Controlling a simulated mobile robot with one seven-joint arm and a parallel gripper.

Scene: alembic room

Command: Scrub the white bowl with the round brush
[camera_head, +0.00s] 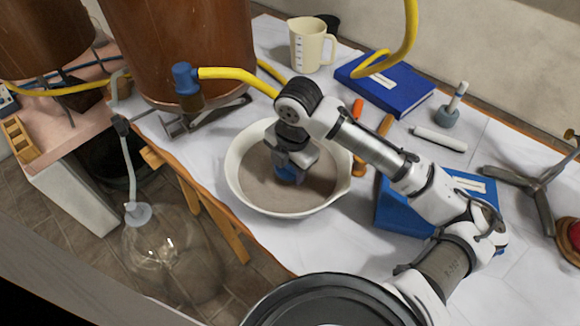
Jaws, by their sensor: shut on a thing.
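The white bowl (237,173) stands on the white-covered table near its left edge, with a greyish-brown inside and a spout-like lip at right. My gripper (287,172) points down into the bowl from above. It is shut on a blue thing (287,175), likely the round brush, of which only a small part shows under the jaws. The jaws and wrist hide the rest. I cannot tell whether the brush touches the bowl's bottom.
A copper vessel (175,45) with a yellow hose (235,74) stands behind the bowl. A cream jug (308,45), blue books (388,83), an orange-handled tool (357,108) and a metal tripod stand (535,190) lie around. A glass flask (165,250) is below the table's left edge.

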